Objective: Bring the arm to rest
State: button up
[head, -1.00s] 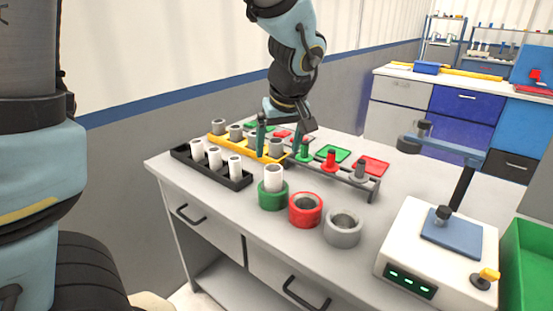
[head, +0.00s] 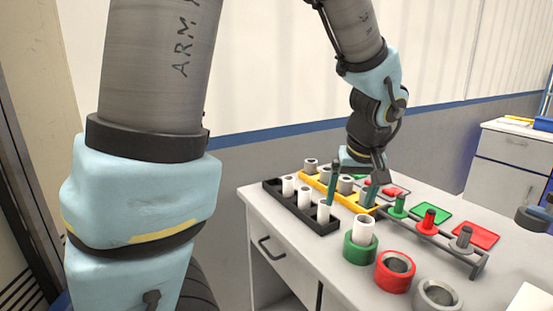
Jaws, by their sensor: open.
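My arm reaches in from the top, and my gripper (head: 350,192) points down over the yellow rack (head: 372,207) on the workbench. Its two dark teal fingers are spread apart. Grey pipes (head: 345,184) stand in the yellow rack, one near or between the fingers. I cannot tell whether the fingers touch it.
A black rack (head: 291,212) with white pipes stands in front of the yellow rack. A white pipe stands in a green ring (head: 360,249), beside a red ring (head: 395,272) and a grey ring (head: 438,296). A peg rail (head: 440,240) and coloured pads lie to the right.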

jog(key=a+f+g, duration=0.1)
jog(key=a+f, duration=0.1)
jog(key=a, duration=1)
jog(key=s+a+f+g, duration=0.1)
jog(key=a+f, duration=0.2)
jog(key=a, duration=1)
jog(key=shift+s, duration=0.15)
jog(key=shift+d, duration=0.1)
